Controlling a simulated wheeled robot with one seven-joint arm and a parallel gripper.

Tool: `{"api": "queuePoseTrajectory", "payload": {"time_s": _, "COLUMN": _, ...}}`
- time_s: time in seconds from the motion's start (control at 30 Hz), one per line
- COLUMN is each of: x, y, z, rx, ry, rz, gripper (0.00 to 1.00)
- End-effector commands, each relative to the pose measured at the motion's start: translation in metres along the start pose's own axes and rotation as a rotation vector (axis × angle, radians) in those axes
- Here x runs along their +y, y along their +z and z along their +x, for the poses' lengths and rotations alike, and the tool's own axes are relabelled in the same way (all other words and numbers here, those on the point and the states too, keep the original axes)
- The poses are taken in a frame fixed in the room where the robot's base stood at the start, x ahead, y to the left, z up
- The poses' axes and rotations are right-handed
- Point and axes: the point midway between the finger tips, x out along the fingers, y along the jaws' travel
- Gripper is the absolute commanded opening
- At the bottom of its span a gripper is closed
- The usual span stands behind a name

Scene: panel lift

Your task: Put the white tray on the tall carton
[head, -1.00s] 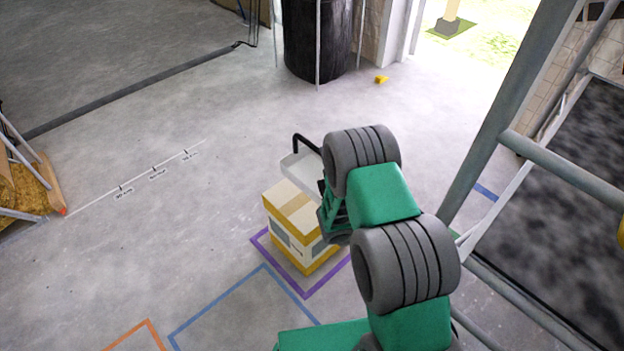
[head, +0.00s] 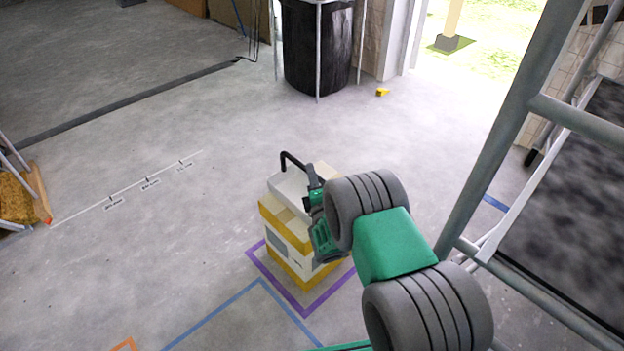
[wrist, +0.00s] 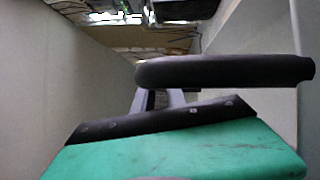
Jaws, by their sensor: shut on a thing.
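The tall carton (head: 286,240), white with yellow bands, stands upright on the floor. The tray overlaps the far part of the carton's top in the picture; I cannot tell whether it touches. In the wrist view a black handle bar (wrist: 225,70) crosses close in front of my green gripper body, between pale tray walls.
A purple outline (head: 303,311) surrounds the carton's base, with a blue outline (head: 215,312) nearer. A metal frame (head: 500,140) stands close at right. A black bin (head: 317,48) and a small yellow object (head: 382,92) are behind.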

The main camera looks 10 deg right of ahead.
Motion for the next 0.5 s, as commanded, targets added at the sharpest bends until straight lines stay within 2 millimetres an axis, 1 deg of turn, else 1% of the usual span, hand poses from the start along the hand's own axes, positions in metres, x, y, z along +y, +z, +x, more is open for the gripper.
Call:
{"api": "queuePoseTrajectory", "payload": {"time_s": 0.03, "x": 0.0031, "y": 0.0003, "z": 0.0010, "rx": 0.000, "ry": 0.004, "rz": 0.000, "gripper": 0.00}}
{"api": "queuePoseTrajectory", "payload": {"time_s": 0.13, "x": 0.0029, "y": 0.0003, "z": 0.0009, "rx": 0.000, "ry": 0.003, "rz": 0.001, "gripper": 0.00}}
{"api": "queuePoseTrajectory", "payload": {"time_s": 0.27, "x": -0.0021, "y": -0.0007, "z": 0.0003, "rx": 0.000, "ry": 0.003, "rz": 0.001, "gripper": 0.00}}
{"api": "queuePoseTrajectory", "payload": {"time_s": 0.3, "x": -0.0019, "y": -0.0005, "z": -0.0001, "rx": 0.000, "ry": 0.000, "rz": 0.001, "gripper": 0.18}}
{"api": "queuePoseTrajectory", "payload": {"time_s": 0.5, "x": -0.0017, "y": -0.0003, "z": -0.0002, "rx": 0.000, "ry": 0.000, "rz": 0.001, "gripper": 0.35}}
